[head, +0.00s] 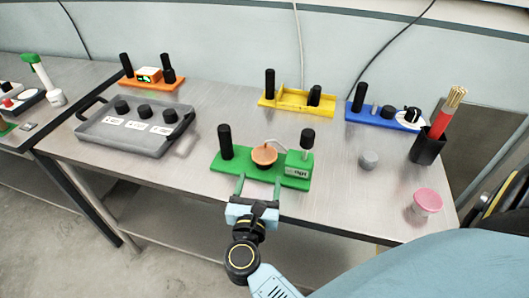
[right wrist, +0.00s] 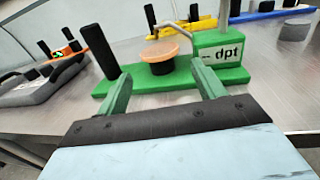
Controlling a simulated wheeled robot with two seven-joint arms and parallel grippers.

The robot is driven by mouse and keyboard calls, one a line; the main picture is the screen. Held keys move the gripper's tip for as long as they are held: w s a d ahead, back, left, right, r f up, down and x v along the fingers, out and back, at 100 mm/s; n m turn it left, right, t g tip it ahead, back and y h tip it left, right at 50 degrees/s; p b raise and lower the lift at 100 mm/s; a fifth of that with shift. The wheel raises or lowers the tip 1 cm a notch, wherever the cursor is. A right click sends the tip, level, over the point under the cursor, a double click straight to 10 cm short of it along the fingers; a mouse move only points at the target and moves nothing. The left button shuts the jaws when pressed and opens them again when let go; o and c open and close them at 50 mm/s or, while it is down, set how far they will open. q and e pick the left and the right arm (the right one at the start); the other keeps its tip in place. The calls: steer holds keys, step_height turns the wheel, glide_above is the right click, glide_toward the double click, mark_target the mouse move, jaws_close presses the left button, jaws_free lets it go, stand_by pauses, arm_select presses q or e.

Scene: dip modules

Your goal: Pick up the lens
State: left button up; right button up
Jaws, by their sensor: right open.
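A round orange-brown disc (head: 264,155), which looks like the lens, sits on a dark stand in the middle of the green module. It also shows in the right wrist view (right wrist: 166,49). The green module (head: 236,164) has a black post at its left and a green box marked "dpt" (right wrist: 225,52) at its right. A thin grey arm reaches from the box over the disc. My right gripper (head: 258,188) is open and empty at the module's front edge. In the right wrist view its two green fingers (right wrist: 160,84) point toward the disc, apart from it. My left gripper is not in view.
A grey tray (head: 148,146) with several black knobs lies at left. Orange (head: 146,84), yellow (head: 290,104) and blue (head: 378,120) modules stand behind. A grey round piece (head: 369,159), a pink-topped piece (head: 427,201) and a black holder (head: 427,148) are at right.

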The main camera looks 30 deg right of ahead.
steer(key=p+x, duration=0.1)
steer(key=x, duration=0.8)
steer(key=shift+w+f, duration=0.1)
steer(key=shift+c, duration=0.4)
steer(key=c, duration=0.6)
step_height(320, 180, up, 10)
steer(key=shift+r+p, duration=0.1)
steer(key=shift+p, duration=1.15)
steer(key=s+a+r+n+t+y+b, duration=0.2)
steer(key=s+a+n+t+y, duration=0.3)
steer(key=a+n+y, duration=0.45)
steer(key=m+g+h+p, duration=0.2)
steer(key=m+g+h, duration=0.1)
steer(key=m+h, duration=0.45)
glide_above(262, 164)
steer(key=w, duration=0.1)
steer(key=shift+w+d+f+m+g+h, duration=0.1)
steer(key=shift+d+f+m+g+h, duration=0.25)
steer(key=shift+f+m+g+h, duration=0.2)
steer(key=shift+w+d+f+m+g+h, duration=0.1)
steer(key=shift+d+f+m+g+h, duration=0.25)
steer(key=shift+f+m+g+h, duration=0.15)
